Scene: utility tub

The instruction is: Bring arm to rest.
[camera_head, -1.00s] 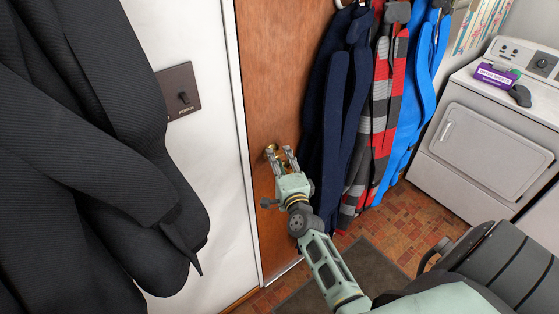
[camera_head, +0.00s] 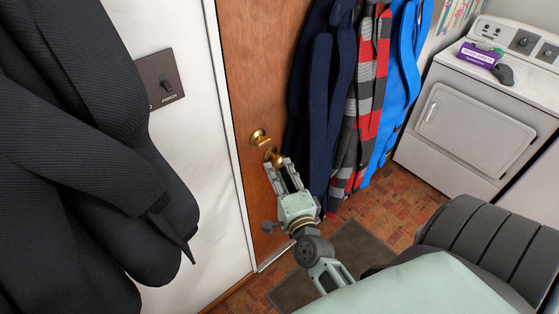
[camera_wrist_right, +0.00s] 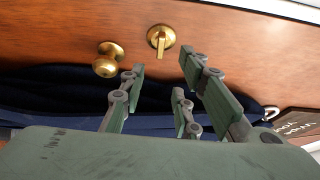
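My right gripper (camera_head: 280,168) points up at the wooden door (camera_head: 250,60), near its brass hardware, in the head view. Its fingers stand apart with nothing between them. It also shows in the right wrist view (camera_wrist_right: 165,85), fingers spread and empty. The brass door knob (camera_head: 274,155) is just above the fingertips in the head view; in the wrist view it (camera_wrist_right: 108,60) lies left of the fingers, apart from them. The brass deadbolt (camera_head: 259,137) is higher up; its thumb turn (camera_wrist_right: 160,40) lies beyond the fingers in the wrist view. My left gripper is not in view.
Dark coats (camera_head: 90,150) hang at the left beside a light switch plate (camera_head: 161,80). Navy (camera_head: 325,100), striped and blue coats hang on the door's right. A white dryer (camera_head: 475,120) with a purple box (camera_head: 480,55) stands right. A dark mat (camera_head: 335,265) lies on the brick-patterned floor.

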